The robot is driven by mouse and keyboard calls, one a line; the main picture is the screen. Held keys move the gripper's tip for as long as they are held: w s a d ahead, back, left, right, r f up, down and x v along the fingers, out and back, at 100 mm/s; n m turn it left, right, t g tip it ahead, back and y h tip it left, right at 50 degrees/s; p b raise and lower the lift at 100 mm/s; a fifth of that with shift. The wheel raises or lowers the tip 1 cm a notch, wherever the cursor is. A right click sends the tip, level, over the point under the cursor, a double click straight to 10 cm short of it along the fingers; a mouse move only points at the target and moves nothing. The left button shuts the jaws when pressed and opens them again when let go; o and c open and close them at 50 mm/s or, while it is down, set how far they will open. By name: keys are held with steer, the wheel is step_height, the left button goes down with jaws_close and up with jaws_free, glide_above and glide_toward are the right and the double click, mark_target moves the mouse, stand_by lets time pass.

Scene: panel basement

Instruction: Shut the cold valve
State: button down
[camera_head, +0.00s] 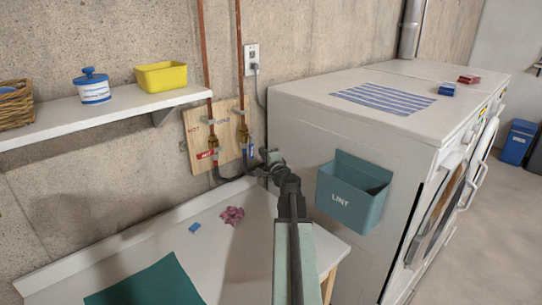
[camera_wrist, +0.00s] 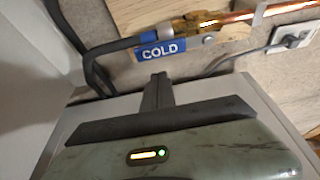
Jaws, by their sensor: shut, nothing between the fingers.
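The cold valve (camera_head: 243,132) is a brass fitting on the right-hand copper pipe, on a wooden board at the wall. In the wrist view the brass valve (camera_wrist: 197,25) lies across the top, with a dark hose on its left. A blue tag reading COLD (camera_wrist: 162,51) is beside it. My gripper (camera_head: 267,160) is just right of and below the cold valve in the head view. In the wrist view my gripper (camera_wrist: 157,82) is shut and empty, its tips just below the COLD tag. I cannot tell whether they touch it, or how the valve's handle stands.
The hot valve (camera_head: 212,141) with a red tag is left of the cold one. A teal LINT bin (camera_head: 352,197) hangs on the white machine (camera_head: 390,150) at right. A shelf (camera_head: 110,117) is at left. A pink object (camera_head: 232,215) and blue block (camera_head: 195,228) lie on the table.

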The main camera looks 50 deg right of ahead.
steer(key=shift+w+a, duration=0.1)
steer(key=shift+a, duration=0.9)
